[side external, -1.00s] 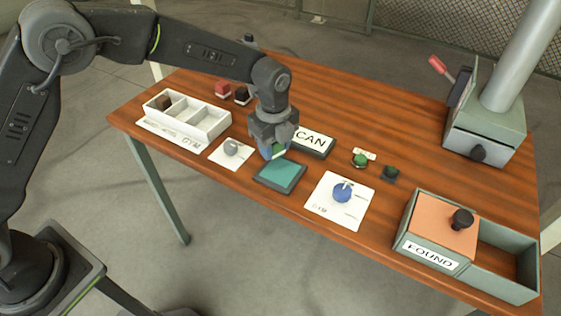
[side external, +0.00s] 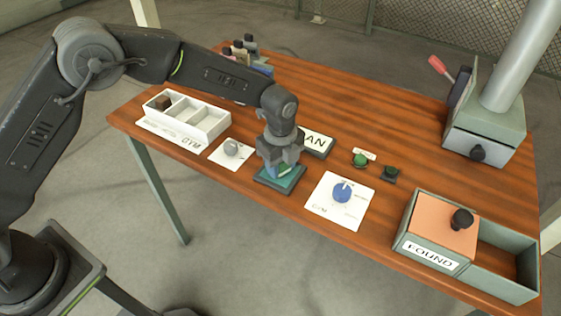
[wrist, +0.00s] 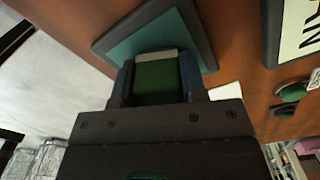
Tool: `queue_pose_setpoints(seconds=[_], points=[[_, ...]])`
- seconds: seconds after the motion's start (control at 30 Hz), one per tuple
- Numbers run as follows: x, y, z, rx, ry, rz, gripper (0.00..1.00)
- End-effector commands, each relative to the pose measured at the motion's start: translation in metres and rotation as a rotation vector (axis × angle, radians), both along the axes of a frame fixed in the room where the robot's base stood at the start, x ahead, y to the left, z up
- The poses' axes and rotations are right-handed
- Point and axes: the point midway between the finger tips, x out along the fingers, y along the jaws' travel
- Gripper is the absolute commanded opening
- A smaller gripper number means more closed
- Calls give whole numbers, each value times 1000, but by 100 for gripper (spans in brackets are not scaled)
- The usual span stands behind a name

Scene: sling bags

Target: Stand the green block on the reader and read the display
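My gripper (side external: 279,166) is shut on the green block (wrist: 157,82), with a finger on either side of it in the wrist view. The block shows only as a small patch of green between the fingers in the side view. The reader is a teal pad in a dark frame (side external: 291,182); it also shows behind the block in the wrist view (wrist: 126,46). The block is over the pad, low; I cannot tell whether it touches. The white display (side external: 319,141) behind the reader shows large letters ending in "AN"; my gripper hides the rest.
A blue knob (side external: 341,192) on a white card is right of the reader, a grey knob (side external: 232,147) left. A white compartment tray (side external: 187,116) holds a brown block. Two small buttons (side external: 360,159) sit right of the display. A bin marked FOUND (side external: 430,254) stands at front right.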

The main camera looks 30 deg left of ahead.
Motion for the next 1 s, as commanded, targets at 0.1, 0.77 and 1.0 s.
queue_pose_setpoints(seconds=[0.1,0.77,1.0], points=[[0,0,0,0,1,0,50],[1,0,37,-2,-4,0,63],[0,0,88,-2,-4,0,63]])
